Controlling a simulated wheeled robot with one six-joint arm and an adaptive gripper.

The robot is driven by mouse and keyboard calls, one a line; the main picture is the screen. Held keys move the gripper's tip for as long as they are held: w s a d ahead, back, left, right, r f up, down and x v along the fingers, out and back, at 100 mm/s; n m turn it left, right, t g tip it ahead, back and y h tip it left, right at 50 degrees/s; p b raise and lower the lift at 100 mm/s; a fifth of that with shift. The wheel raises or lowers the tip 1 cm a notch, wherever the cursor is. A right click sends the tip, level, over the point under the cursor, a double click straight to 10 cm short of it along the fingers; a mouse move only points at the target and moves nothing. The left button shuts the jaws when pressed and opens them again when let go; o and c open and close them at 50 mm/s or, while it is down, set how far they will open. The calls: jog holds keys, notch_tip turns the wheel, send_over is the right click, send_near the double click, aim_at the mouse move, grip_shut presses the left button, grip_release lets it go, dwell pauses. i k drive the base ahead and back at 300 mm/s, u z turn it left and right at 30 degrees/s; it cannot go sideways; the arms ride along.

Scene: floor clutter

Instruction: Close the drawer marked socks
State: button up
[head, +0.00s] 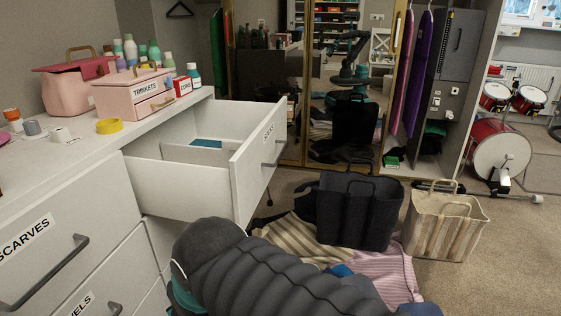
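A white drawer (257,165) is pulled far out of the white dresser on the left. Its front has a grey bar handle (273,152) and a small label (268,133) seen at a steep angle, which I cannot read surely. Inside are a light divider and a small blue item (206,143). My gripper is not directly in view. A mirror behind shows a small, dark reflection of an arm with teal joints, where finger state cannot be made out. A dark grey ribbed bulky form (265,275) fills the bottom centre, in front of the drawer.
A black bag (358,210) and a striped tote (445,225) stand on the carpet, with clothes (300,237) spread beside them. The dresser top holds a trinkets box (133,94), a pink bag and bottles. The drawer marked scarves (60,235) is shut. Carpet is clear at lower right.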

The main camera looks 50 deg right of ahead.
aim_at(180, 191)
jog(key=u, duration=0.05)
jog(key=k, duration=0.75)
jog(key=z, duration=1.05)
jog(key=i, duration=1.15)
jog(key=z, duration=1.05)
jog(key=k, duration=0.25)
jog(key=u, duration=0.75)
